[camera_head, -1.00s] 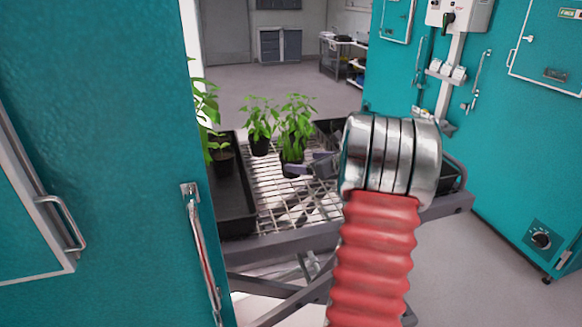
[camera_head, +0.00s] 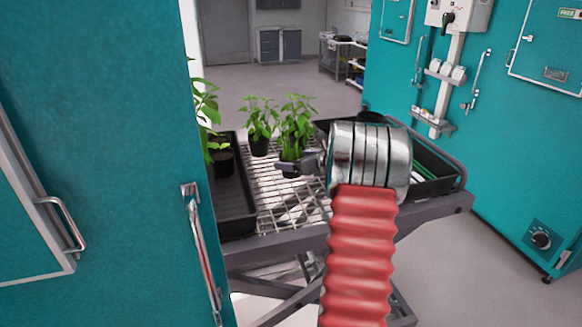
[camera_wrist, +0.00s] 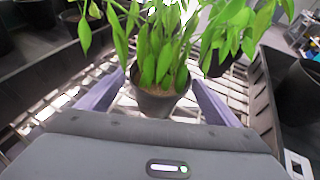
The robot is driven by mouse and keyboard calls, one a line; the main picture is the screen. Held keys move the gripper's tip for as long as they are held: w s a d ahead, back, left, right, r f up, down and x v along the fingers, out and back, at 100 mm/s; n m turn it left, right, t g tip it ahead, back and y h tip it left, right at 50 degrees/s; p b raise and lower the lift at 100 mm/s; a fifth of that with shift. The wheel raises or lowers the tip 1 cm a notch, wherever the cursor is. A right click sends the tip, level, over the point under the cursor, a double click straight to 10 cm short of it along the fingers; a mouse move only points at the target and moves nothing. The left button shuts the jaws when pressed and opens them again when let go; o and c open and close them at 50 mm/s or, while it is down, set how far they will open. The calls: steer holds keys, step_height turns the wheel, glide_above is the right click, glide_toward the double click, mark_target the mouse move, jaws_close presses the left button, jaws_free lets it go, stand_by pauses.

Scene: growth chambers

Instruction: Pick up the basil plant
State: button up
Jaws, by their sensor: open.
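A leafy green plant in a dark pot (camera_head: 296,128), which looks like the basil, stands upright on a wire-rack cart (camera_head: 272,192). In the wrist view the plant's pot (camera_wrist: 160,102) sits between the two fingers of my gripper (camera_wrist: 160,100), which are open on its left and right sides. I cannot tell whether either finger touches the pot. In the head view my gripper (camera_head: 290,165) reaches in from the right at pot height and hides part of the pot.
A second potted plant (camera_head: 260,125) stands close behind on the left. A black tray (camera_head: 238,215) with plants lines the cart's left side, and another black tray (camera_head: 440,178) lies on the right. Teal chambers (camera_head: 90,150) flank the cart.

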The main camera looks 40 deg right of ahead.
steer(key=shift+x, duration=0.85)
steer(key=shift+c, duration=0.3)
steer(key=c, duration=1.2)
steer(key=shift+r, duration=0.1)
step_height(320, 180, up, 10)
steer(key=shift+f, duration=0.1)
